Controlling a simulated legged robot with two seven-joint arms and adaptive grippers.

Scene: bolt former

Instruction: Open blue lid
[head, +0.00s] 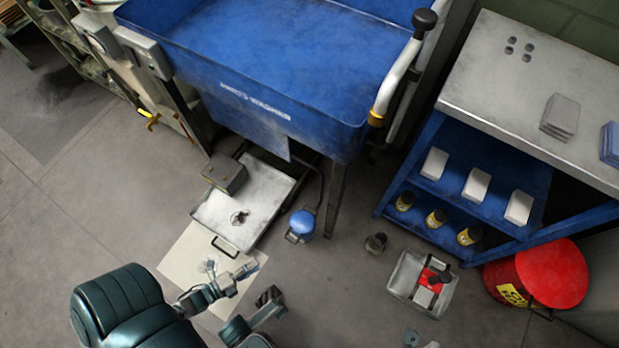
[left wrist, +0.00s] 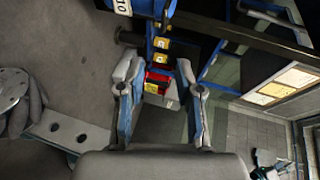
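The blue parts washer (head: 270,105) stands at the top of the head view, a large blue tub-shaped body with white lettering on its front. I cannot tell whether a separate lid lies on it. A grey bent bar (head: 397,80) with a black knob and a yellow collar runs along its right side. My left gripper (head: 259,284) is low in the head view, well below and apart from the washer. In the left wrist view its two fingers (left wrist: 160,80) are spread with nothing held between them. Small parts at the head view's bottom edge may be my right gripper (head: 411,337); its fingers are unclear.
A metal tray (head: 235,205) lies on the floor under the washer, with a blue round-topped item (head: 302,224) beside it. A grey bin (head: 405,272) and a red drum (head: 550,275) stand right. A blue shelf unit (head: 535,165) flanks the washer. Left floor is clear.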

